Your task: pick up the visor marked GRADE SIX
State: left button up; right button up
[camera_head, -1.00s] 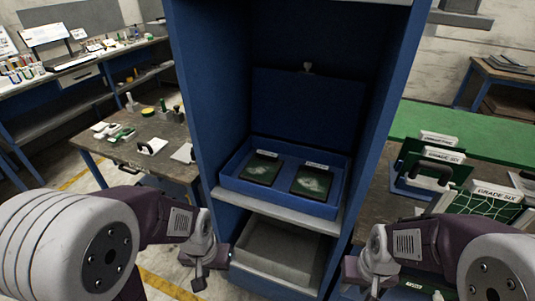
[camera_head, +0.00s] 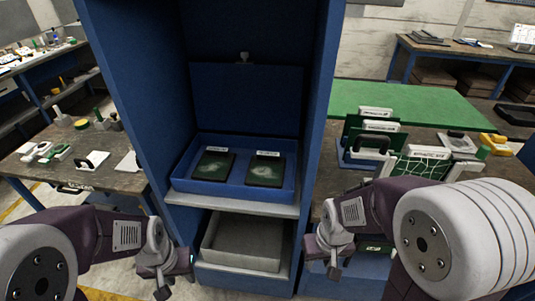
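Several upright dark green plates with white label strips stand in a rack on the right bench. The front label (camera_head: 430,152) sits on a plate with a white net pattern (camera_head: 418,168); an earlier frame reads GRADE SIX there. Another labelled plate (camera_head: 381,126) stands behind it; its label is too small to read now. Two dark cards (camera_head: 213,165) and (camera_head: 265,170) with small labels lie in a blue tray (camera_head: 232,190) in the cabinet. My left gripper (camera_head: 165,272) is low in front of the cabinet, left side. My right gripper (camera_head: 332,250) is by the cabinet's right edge. Both look empty.
The blue cabinet (camera_head: 325,110) stands ahead, with an empty grey tray (camera_head: 242,240) on its lower shelf. A left table (camera_head: 110,180) holds stamps and small items. A green surface (camera_head: 420,103) and another bench (camera_head: 465,50) lie at the right.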

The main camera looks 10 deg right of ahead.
aim_at(215, 164)
jog(key=i+j, duration=0.1)
jog(key=j, duration=0.25)
jog(key=i+j, duration=0.15)
jog(key=j, duration=0.2)
jog(key=i+j, duration=0.1)
jog(key=j, duration=0.25)
jog(key=i+j, duration=0.15)
jog(key=j, duration=0.2)
jog(key=i+l, duration=0.2)
jog(key=i, duration=0.25)
